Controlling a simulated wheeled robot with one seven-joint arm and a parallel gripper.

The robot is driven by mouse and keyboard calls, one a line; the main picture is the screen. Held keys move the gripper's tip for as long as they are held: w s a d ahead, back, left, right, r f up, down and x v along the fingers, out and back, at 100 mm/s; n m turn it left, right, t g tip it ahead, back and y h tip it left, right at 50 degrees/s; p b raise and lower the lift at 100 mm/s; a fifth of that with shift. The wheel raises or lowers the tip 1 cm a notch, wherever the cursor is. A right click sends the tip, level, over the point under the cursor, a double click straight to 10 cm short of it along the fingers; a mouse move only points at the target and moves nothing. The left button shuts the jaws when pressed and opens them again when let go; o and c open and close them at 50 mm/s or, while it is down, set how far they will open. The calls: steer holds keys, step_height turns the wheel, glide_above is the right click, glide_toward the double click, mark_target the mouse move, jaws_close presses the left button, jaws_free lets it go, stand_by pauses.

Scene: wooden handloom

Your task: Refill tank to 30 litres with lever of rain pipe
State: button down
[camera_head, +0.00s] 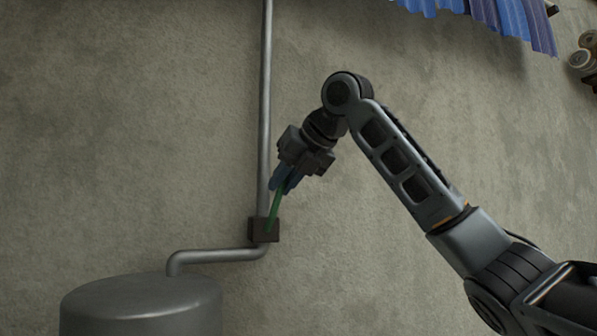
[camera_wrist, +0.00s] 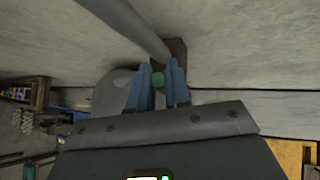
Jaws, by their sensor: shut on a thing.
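A grey rain pipe (camera_head: 266,90) runs down the wall to a dark valve box (camera_head: 257,231), then bends left into a round grey tank (camera_head: 140,303) at the lower left. A green lever (camera_head: 274,210) rises from the valve box, tilted a little to the right. My gripper (camera_head: 284,182) is shut on the upper part of the lever. In the wrist view the green lever end (camera_wrist: 158,80) sits between the blue fingers, with the pipe (camera_wrist: 135,27) and the dark box (camera_wrist: 178,50) beyond. No level mark on the tank can be read.
The plain plaster wall (camera_head: 130,130) is close behind the pipe. Blue cloth (camera_head: 500,18) hangs at the top right, beside spools (camera_head: 583,57) at the edge. In the wrist view a wooden shelf (camera_wrist: 40,95) stands at the left.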

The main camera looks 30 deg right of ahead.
steer(key=shift+w+a+r+n+g+h+p, duration=0.15)
steer(key=shift+a+n+h+p, duration=0.15)
steer(key=shift+a, duration=0.2)
steer(key=shift+w+a+r+n+g+h+p, duration=0.1)
steer(key=shift+a+n+g+h+p, duration=0.1)
steer(key=shift+a+h+p, duration=0.2)
steer(key=shift+w+a+f+n+h, duration=0.2)
steer(key=shift+a+n+h, duration=0.1)
steer(key=shift+a+h, duration=0.25)
steer(key=shift+f, duration=0.1)
steer(key=c, duration=1.1)
jaws_free()
steer(key=shift+a, duration=0.1)
steer(key=shift+s+r, duration=0.1)
steer(key=shift+r, duration=0.15)
steer(key=shift+b+v, duration=0.6)
steer(key=shift+v, duration=3.2)
